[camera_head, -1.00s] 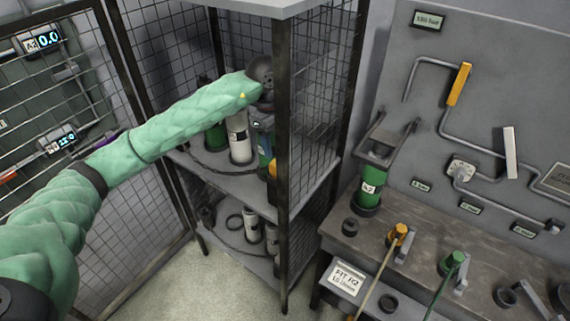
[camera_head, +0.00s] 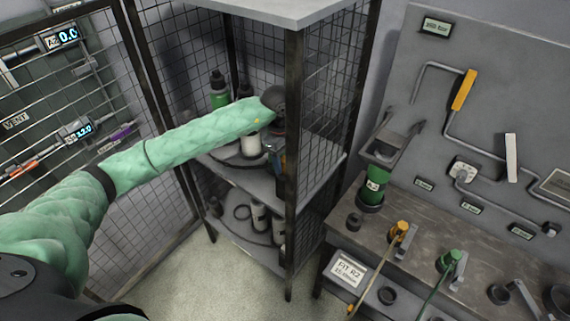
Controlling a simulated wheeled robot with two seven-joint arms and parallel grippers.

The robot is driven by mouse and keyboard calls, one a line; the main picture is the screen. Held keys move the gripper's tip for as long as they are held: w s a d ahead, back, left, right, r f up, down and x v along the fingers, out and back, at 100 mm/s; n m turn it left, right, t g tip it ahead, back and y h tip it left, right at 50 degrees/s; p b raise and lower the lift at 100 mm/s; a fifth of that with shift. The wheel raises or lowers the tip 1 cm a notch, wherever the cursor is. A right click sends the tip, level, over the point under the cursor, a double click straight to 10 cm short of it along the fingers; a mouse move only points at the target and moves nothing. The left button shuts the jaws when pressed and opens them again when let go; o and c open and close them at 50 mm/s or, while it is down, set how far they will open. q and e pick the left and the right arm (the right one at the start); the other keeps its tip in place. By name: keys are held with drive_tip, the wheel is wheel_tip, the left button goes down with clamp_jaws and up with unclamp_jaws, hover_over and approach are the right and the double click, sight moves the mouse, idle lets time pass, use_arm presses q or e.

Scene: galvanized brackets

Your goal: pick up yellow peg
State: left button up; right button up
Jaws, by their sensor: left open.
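No loose yellow peg shows clearly. A yellow fitting (camera_head: 397,232) with a thin rod or cord hanging from it sits at the bench's front edge, and I cannot tell if it is the peg. My left arm reaches into the wire-mesh shelf cage (camera_head: 320,110). My left gripper (camera_head: 279,152) points down over the middle shelf, behind the front post and in front of bottles. It is open; its fingertips are small and partly hidden, and nothing is clearly between them. My right gripper is out of view.
A green bottle (camera_head: 219,92) and a white container (camera_head: 250,143) stand in the cage. The dark front post (camera_head: 291,215) is close to my gripper. The bench (camera_head: 435,228) at right holds a green canister (camera_head: 373,186) and a green fitting (camera_head: 449,262). An orange valve handle (camera_head: 463,90) is on the wall panel.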

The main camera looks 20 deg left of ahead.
use_arm(q)
drive_tip(key=shift+f, duration=0.2)
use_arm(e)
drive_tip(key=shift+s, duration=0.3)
use_arm(q)
drive_tip(key=shift+s, duration=0.1)
drive_tip(key=c, duration=1.1)
drive_tip(key=shift+r, duration=0.15)
drive_tip(key=shift+c, duration=0.2)
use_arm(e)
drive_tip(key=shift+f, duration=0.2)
